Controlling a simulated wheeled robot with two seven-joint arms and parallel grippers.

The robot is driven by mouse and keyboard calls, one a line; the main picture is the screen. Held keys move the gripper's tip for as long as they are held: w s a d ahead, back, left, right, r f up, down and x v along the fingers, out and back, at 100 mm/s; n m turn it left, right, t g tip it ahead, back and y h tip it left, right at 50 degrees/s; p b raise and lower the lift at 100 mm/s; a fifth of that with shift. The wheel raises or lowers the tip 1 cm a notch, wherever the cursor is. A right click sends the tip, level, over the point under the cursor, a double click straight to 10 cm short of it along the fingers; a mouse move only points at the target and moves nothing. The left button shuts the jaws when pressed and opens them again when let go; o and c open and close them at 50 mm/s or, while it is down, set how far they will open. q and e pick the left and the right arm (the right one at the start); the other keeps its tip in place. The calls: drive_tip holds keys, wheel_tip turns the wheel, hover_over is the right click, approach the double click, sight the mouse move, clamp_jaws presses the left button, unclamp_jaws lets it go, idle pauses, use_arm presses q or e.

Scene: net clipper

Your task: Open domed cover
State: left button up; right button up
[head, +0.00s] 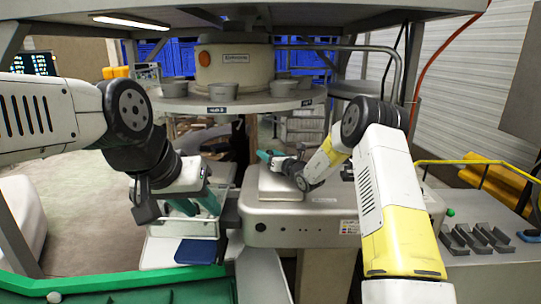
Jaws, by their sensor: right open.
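A pale, rounded-edge cover (275,185) sits on top of a grey metal machine (300,228) in the middle of the head view; it looks lowered. I cannot tell for sure that it is the domed cover. My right gripper (268,157), with teal fingertips, is open at the cover's far upper edge; contact is too small to tell. The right wrist hides part of the cover's right side. My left gripper (194,206) points down left of the machine, its teal fingers apart, and appears empty.
A beige drum (235,70) with an orange light stands on a round table (235,104) holding several grey cups, behind the machine. A blue pad (196,252) lies below my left gripper. A green-edged tray (120,292) is at front left. Yellow rails (480,165) stand at right.

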clamp_jaws()
idle(1.4)
